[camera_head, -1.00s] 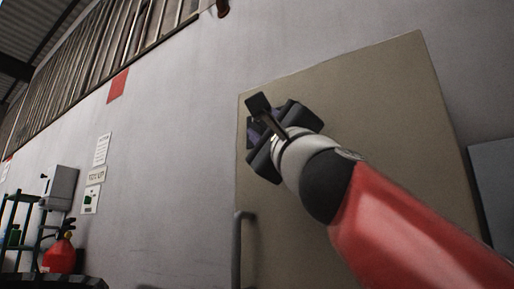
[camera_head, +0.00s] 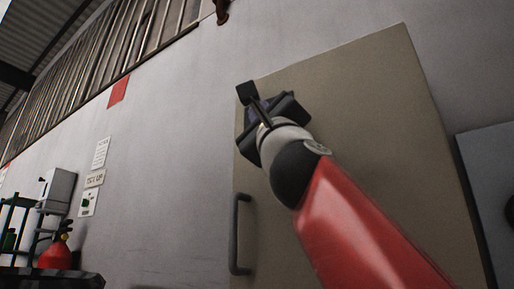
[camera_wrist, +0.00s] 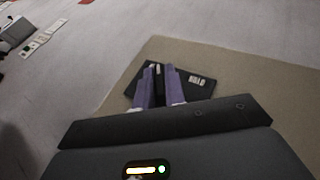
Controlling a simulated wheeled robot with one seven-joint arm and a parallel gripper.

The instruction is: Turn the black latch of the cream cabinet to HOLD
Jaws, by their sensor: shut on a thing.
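The cream cabinet (camera_head: 350,140) fills the right half of the head view, its upper left part behind my gripper. In the wrist view its face (camera_wrist: 230,72) lies beyond the fingers. A black plate (camera_wrist: 203,92) on it carries white lettering that looks like HOLD, right of the fingers. My gripper (camera_wrist: 158,76) has its purple fingers at this plate, shut on a dark narrow piece between them, which appears to be the black latch (camera_wrist: 157,71). The latch's exact angle is hard to tell. In the head view my gripper (camera_head: 256,107) hides the latch and most of the plate.
A grey vertical handle (camera_head: 237,235) stands out from the cabinet's left edge, below my gripper. A grey box (camera_head: 490,170) is on the wall at right. A red extinguisher (camera_head: 55,255) stands far left.

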